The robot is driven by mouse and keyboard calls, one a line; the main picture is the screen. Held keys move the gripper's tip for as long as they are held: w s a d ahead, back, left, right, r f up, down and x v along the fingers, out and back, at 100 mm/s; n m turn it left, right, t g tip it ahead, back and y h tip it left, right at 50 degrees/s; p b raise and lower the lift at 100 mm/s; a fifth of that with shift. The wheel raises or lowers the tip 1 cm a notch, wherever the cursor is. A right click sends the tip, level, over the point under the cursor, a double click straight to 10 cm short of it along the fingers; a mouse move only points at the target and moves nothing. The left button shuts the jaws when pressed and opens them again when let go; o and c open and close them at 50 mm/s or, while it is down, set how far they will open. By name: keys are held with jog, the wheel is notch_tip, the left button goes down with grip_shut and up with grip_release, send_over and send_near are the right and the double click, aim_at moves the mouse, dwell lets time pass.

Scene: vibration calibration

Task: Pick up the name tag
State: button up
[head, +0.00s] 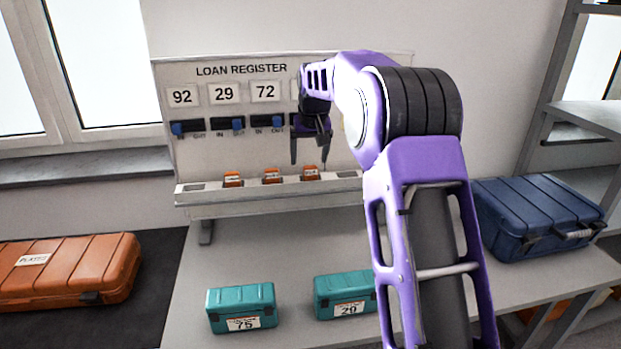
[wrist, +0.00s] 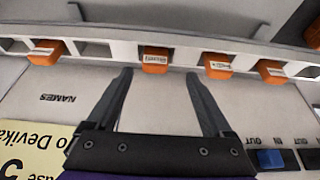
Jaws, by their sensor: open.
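Several orange tags with white labels sit in the white ledge of the loan register board (head: 235,105). Three show in the head view: a left tag (head: 233,179), a middle tag (head: 272,175) and a right tag (head: 311,173). My gripper (head: 309,164) is open and empty, pointing down just above the ledge. In the wrist view, one orange tag (wrist: 155,60) lies ahead of the gap between my fingertips (wrist: 158,74), apart from them. Another tag (wrist: 45,52) is left of them, near the word NAMES. My arm hides the board's right part in the head view.
Blue sliders (head: 238,123) are on the board above the ledge. A yellow note (wrist: 25,150) shows in the wrist view. Two teal cases (head: 241,307) (head: 345,294) stand on the table, an orange case (head: 65,270) at left, a blue case (head: 538,218) at right.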

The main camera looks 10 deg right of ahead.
aim_at(311, 167)
jog(key=shift+d+x, duration=0.2)
jog(key=shift+x, duration=1.15)
jog(key=shift+d+x, duration=0.15)
jog(key=shift+x, duration=1.25)
jog(key=shift+r, duration=0.15)
grip_shut()
